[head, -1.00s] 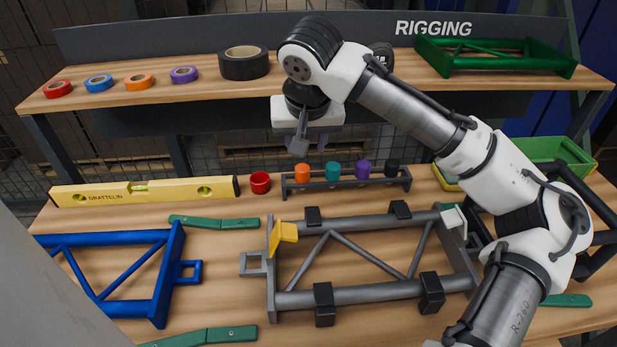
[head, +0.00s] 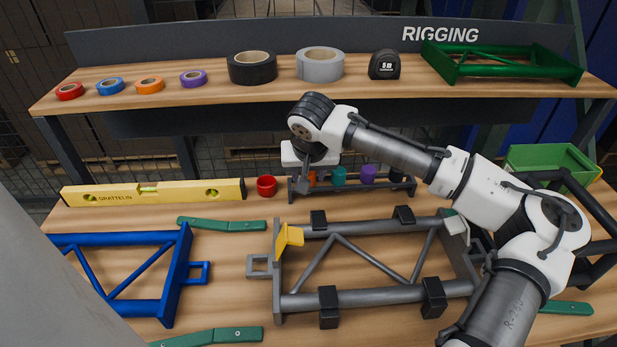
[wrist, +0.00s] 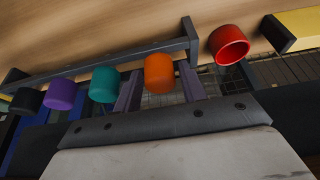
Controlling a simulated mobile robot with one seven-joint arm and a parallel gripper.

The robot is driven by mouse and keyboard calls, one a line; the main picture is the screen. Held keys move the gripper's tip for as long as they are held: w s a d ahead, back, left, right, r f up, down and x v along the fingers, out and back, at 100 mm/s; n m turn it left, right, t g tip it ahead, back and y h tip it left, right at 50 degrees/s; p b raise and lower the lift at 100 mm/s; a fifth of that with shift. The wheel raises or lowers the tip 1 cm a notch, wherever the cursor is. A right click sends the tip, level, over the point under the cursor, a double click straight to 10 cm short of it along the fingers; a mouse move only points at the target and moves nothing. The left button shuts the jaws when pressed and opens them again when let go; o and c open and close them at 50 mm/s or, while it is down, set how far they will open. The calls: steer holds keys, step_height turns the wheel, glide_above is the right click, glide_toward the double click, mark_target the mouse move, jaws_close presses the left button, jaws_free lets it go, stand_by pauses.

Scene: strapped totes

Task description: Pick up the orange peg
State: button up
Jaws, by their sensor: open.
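The orange peg (wrist: 159,72) stands in a dark grey rack at the back of the bench, in a row with a teal peg (wrist: 104,84), a purple peg (wrist: 61,94) and a black peg (wrist: 27,101). In the head view the orange peg (head: 312,179) is partly hidden by my gripper (head: 306,184). In the wrist view my gripper (wrist: 159,92) is open, with one finger on each side of the orange peg in the picture. I cannot tell whether the fingers touch it or how deep they reach.
A red cup (head: 267,186) stands just left of the rack (head: 350,190). A yellow level (head: 150,192) lies further left. A grey frame (head: 365,295) with black clamps fills the bench in front. The shelf (head: 215,90) behind holds tape rolls and a tape measure (head: 384,64).

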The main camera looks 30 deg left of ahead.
steer(key=c, duration=0.8)
steer(key=shift+o, duration=0.2)
step_height(320, 180, up, 15)
steer(key=p, duration=0.3)
steer(key=shift+p, duration=0.35)
